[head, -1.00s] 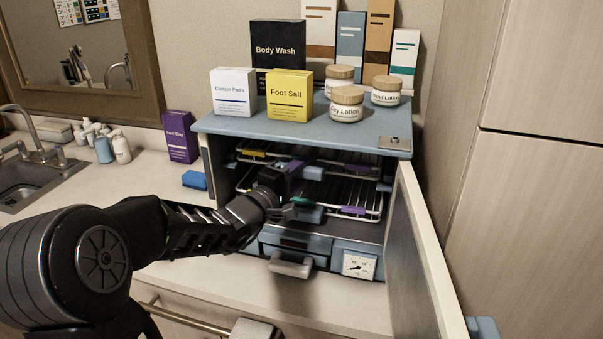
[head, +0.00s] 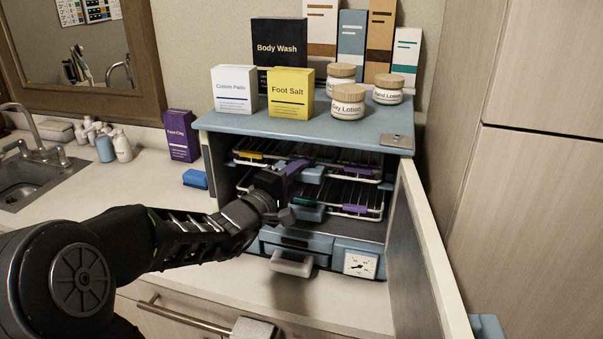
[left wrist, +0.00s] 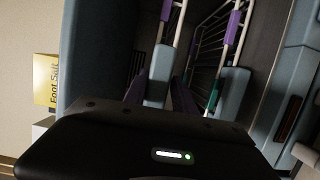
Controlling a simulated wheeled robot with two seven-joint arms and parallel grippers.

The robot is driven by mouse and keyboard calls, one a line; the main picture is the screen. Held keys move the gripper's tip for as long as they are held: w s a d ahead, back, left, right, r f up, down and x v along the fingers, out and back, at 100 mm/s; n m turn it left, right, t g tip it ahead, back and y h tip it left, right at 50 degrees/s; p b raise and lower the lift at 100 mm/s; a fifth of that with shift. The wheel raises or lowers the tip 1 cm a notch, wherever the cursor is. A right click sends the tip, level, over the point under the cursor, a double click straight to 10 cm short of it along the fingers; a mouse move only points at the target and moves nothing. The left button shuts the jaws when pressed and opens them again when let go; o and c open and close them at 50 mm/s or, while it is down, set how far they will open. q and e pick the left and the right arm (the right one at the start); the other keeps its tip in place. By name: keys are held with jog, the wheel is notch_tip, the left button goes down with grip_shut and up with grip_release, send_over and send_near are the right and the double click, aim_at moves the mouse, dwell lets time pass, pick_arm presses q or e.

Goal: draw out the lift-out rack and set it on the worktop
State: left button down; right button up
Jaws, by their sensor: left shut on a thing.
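The blue-grey wax warmer cabinet (head: 350,137) stands open on the worktop (head: 190,278). Inside it are two wire racks: an upper rack (head: 345,168) with yellow and purple clips, and a lower rack (head: 375,213) with a purple clip. Each has a blue front handle. My left gripper (head: 296,169) is at the upper rack's handle (head: 314,174). In the left wrist view, its purple fingers (left wrist: 158,98) lie on both sides of that handle (left wrist: 159,70), shut on it. The lower handle (head: 309,212) is beside and below the gripper. My right gripper is out of view.
The open door (head: 428,250) bounds the right side. A drawer with a pale handle (head: 292,263) and a dial (head: 360,264) sit below the racks. Boxes and jars (head: 347,106) crowd the cabinet's top. A blue sponge (head: 195,179) and a sink (head: 30,180) lie left.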

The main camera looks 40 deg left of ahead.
pick_arm(q)
jog(key=shift+s+d+b, duration=0.2)
jog(key=shift+s+d, duration=0.1)
jog(key=shift+s, duration=0.6)
jog(key=shift+s+d+b, duration=0.15)
jog(key=shift+s+d, duration=0.15)
jog(key=shift+s, duration=0.7)
jog(key=shift+s+d, duration=0.25)
jog(key=shift+s, duration=0.4)
jog(key=shift+s+d, duration=0.25)
jog(key=shift+s, duration=0.4)
jog(key=shift+s+d, duration=0.25)
jog(key=shift+s, duration=0.5)
jog(key=shift+s+d, duration=0.25)
jog(key=shift+s, duration=0.45)
jog(key=shift+s+d+b, duration=0.35)
jog(key=shift+s+b, duration=0.6)
jog(key=shift+b, duration=0.15)
jog(key=shift+s+d+b, duration=0.3)
jog(key=shift+s+b, duration=0.6)
jog(key=shift+b, duration=0.15)
jog(key=shift+s+d+b, duration=0.35)
jog(key=shift+s+b, duration=0.6)
jog(key=shift+b, duration=0.15)
jog(key=shift+s, duration=0.1)
